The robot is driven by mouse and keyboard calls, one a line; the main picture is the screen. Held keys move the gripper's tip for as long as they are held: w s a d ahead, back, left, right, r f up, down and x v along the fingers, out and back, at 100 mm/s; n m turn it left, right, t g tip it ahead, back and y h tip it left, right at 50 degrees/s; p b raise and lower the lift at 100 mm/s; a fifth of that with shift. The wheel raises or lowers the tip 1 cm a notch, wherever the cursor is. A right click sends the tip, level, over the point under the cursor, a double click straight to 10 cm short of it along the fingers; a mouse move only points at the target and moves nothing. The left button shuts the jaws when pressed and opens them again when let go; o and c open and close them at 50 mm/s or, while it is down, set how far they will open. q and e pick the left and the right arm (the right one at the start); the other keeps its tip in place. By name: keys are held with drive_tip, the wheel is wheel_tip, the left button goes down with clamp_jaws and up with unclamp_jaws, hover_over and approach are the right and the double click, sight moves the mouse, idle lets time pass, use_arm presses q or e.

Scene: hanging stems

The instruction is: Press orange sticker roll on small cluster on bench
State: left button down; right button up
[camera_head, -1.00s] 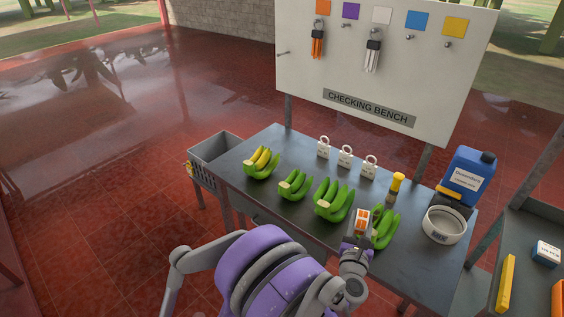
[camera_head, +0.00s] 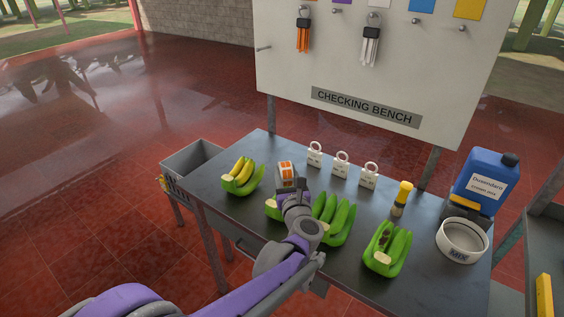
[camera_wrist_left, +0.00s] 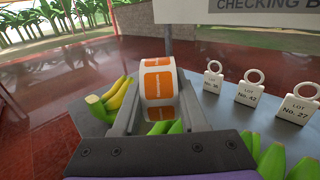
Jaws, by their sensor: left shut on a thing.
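My left gripper (camera_head: 286,182) is shut on the orange sticker roll (camera_head: 285,169), a white roll with orange squares. It also shows between the fingers in the left wrist view (camera_wrist_left: 159,88). The gripper and roll are above the bench, at the small green cluster (camera_head: 272,208), second from left. My gripper and arm hide much of that cluster; green tips (camera_wrist_left: 165,128) show below the roll in the wrist view. I cannot tell whether the roll touches it. A yellow-green cluster (camera_head: 241,177) lies to the left. My right gripper is not in view.
Larger green clusters (camera_head: 338,220) and (camera_head: 388,251) lie to the right on the dark bench (camera_head: 225,205). Several white lot tags (camera_head: 341,165) stand behind. A yellow-handled tool (camera_head: 402,198), white bowl (camera_head: 463,240) and blue jug (camera_head: 482,186) are at the right. A grey crate (camera_head: 190,160) is left.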

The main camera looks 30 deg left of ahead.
sight(285, 164)
use_arm(q)
drive_tip(key=shift+w+a, duration=0.2)
drive_tip(key=shift+s+d+f+b, duration=0.15)
drive_tip(key=shift+s+f+b, duration=0.05)
drive_tip(key=shift+f+b, duration=0.1)
drive_tip(key=shift+f, duration=0.25)
drive_tip(key=shift+f+b, duration=1.95)
drive_tip(key=shift+f, duration=0.3)
drive_tip(key=shift+f, duration=0.15)
wheel_tip(285, 164, up, 9)
drive_tip(key=p, duration=0.6)
drive_tip(key=shift+w+p, duration=0.1)
drive_tip(key=shift+p, duration=0.25)
